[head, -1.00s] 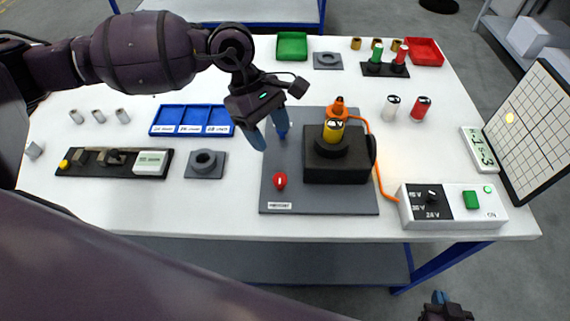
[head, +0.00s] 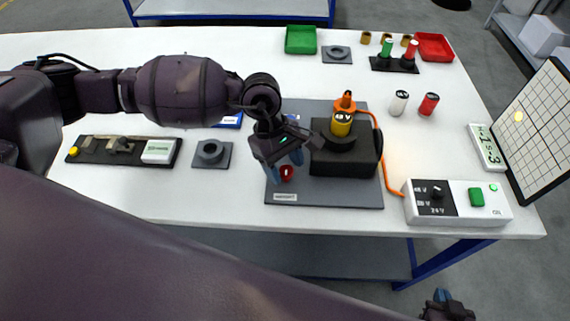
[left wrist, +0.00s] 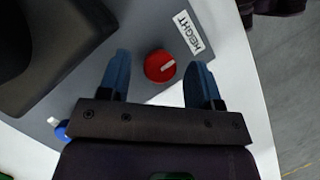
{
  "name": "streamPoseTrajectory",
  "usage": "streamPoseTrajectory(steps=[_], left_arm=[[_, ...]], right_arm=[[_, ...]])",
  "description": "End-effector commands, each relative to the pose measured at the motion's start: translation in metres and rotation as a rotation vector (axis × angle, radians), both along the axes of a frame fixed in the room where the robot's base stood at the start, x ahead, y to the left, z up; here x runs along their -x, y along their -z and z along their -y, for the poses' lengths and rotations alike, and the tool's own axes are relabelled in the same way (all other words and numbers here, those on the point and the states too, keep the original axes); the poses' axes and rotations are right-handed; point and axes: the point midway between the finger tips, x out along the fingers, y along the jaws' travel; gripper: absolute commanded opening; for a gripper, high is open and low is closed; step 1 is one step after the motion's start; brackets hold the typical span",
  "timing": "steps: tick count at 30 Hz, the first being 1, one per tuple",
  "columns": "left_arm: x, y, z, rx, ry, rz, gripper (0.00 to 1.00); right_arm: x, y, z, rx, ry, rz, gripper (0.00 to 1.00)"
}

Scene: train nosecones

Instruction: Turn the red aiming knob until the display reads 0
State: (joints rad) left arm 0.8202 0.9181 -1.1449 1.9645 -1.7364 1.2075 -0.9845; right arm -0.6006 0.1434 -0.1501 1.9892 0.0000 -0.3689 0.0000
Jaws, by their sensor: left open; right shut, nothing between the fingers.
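The red knob (head: 287,173) with a white pointer mark sits on the front left of the grey plate (head: 340,193). In the left wrist view the knob (left wrist: 160,67) lies between the blue fingertips of my left gripper (left wrist: 161,60), with a gap on each side. My left gripper (head: 285,167) is open above the knob. A label by the knob (left wrist: 189,32) appears to read HEIGHT. The display (head: 487,147) stands at the right beside the grid board; its dark characters seem to end in 3, not clearly legible. My right gripper (head: 442,298) shows at the bottom edge, shut and empty.
A black block (head: 345,163) with a yellow-banded lamp-like part (head: 342,124) stands right of the knob. A blue knob (left wrist: 62,130) is on the plate. An orange cable (head: 386,170) runs to the white switch box (head: 460,203). A gridded board (head: 535,130) stands right.

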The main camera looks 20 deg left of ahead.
Motion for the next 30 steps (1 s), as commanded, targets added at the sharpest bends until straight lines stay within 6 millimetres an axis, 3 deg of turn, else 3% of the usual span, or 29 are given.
streamPoseTrajectory(steps=[11,21,30], left_arm=[[0.001,0.005,0.002,0.0,-0.001,0.0,0.58],[0.001,0.005,0.002,0.0,-0.001,0.0,0.1],[0.0,0.006,0.002,0.001,0.045,0.0,0.1]], right_arm=[[-0.005,-0.004,-0.001,0.0,-0.002,0.012,0.0],[0.0,-0.001,0.0,0.0,0.0,0.002,0.0],[0.008,0.012,0.001,0.001,0.003,-0.02,0.0]])
